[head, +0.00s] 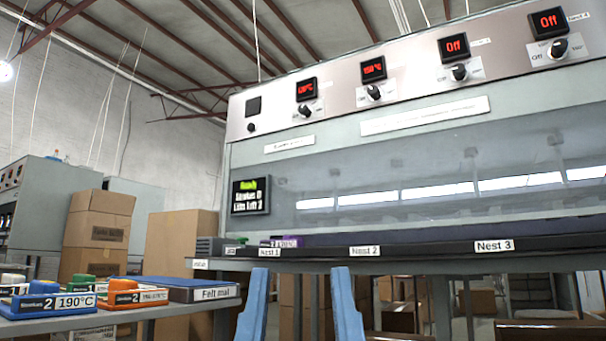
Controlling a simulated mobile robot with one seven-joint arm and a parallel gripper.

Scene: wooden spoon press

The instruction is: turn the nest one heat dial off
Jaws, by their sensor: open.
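The press's sloped top panel carries a row of black heat dials with red displays. The leftmost of these dials (304,110) sits under a lit display (307,90) whose temperature looks like 130 °C, though it is blurred. The dial to its right (374,92) has a display reading about 150 °C. The two further right read Off. The labels beside the dials are too small to read surely. The Nest 1 label (269,252) is on the press's front edge. My gripper (300,310) is open and empty, its two blue fingers low in the picture, well below the dials.
A clear shield (420,180) covers the press front. A small status screen (250,196) glows at its left. A side table at left holds coloured trays marked 190 °C (60,302) and a felt mat box (195,290). Cardboard boxes (97,230) stand behind.

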